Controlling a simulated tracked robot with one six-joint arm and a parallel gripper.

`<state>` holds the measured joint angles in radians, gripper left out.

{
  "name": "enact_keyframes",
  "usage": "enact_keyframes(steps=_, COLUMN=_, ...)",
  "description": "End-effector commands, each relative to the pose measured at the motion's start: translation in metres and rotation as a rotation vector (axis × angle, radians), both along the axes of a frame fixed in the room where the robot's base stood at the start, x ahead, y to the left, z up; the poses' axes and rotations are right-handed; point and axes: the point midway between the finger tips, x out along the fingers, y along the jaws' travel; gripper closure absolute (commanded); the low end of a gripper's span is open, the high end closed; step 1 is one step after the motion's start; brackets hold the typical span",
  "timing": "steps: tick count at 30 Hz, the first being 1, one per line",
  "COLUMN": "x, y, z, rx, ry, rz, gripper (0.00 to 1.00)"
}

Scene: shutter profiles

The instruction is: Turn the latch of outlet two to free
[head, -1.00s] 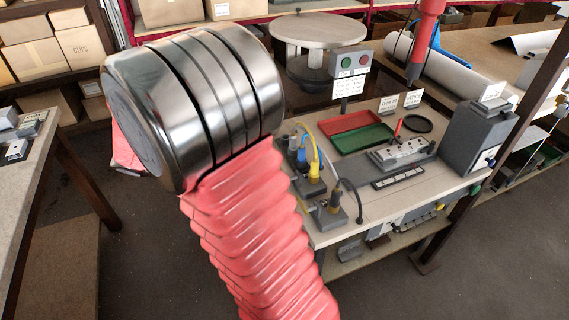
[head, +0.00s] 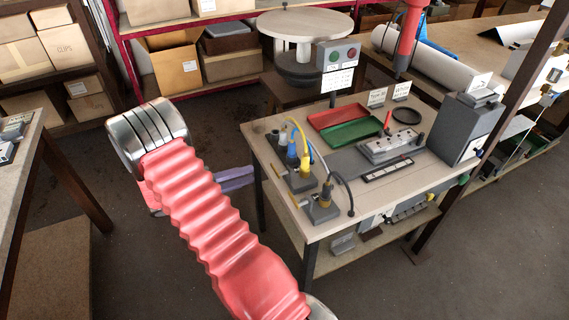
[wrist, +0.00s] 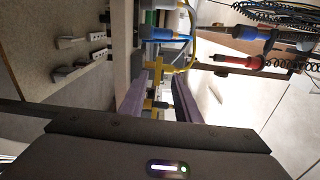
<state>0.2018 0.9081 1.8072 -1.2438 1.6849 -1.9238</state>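A row of grey outlet blocks (head: 298,182) stands along the left edge of the workbench, with blue and yellow plugs and cables in them. Thin yellow levers stick out from the blocks' left side; I cannot read which block is outlet two or how its latch is turned. My gripper (head: 236,179) is left of the bench edge, pointing toward the blocks, mostly behind my red-sleeved arm. In the wrist view its two fingers (wrist: 160,92) stand apart with nothing clearly held. A blue plug (wrist: 168,42) and a yellow cable lie beyond the fingertips, and a yellow part shows between the fingers.
On the workbench are a red tray (head: 337,114), a green tray (head: 352,135), a grey socket strip (head: 390,147), a black ring (head: 406,116) and a grey box (head: 462,130). Floor left of the bench is open.

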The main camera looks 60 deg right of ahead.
Motion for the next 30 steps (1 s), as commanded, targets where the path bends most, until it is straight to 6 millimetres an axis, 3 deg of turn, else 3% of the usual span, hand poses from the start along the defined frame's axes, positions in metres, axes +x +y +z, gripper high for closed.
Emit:
enact_keyframes(steps=17, x=0.001, y=-0.006, z=-0.007, rx=0.002, ry=0.058, rz=0.012, gripper=0.7)
enact_keyframes(steps=23, x=-0.008, y=-0.021, z=-0.007, rx=0.001, ry=0.059, rz=0.01, gripper=0.7)
enact_keyframes(steps=30, x=-0.027, y=-0.052, z=-0.007, rx=0.002, ry=0.057, rz=0.01, gripper=0.7)
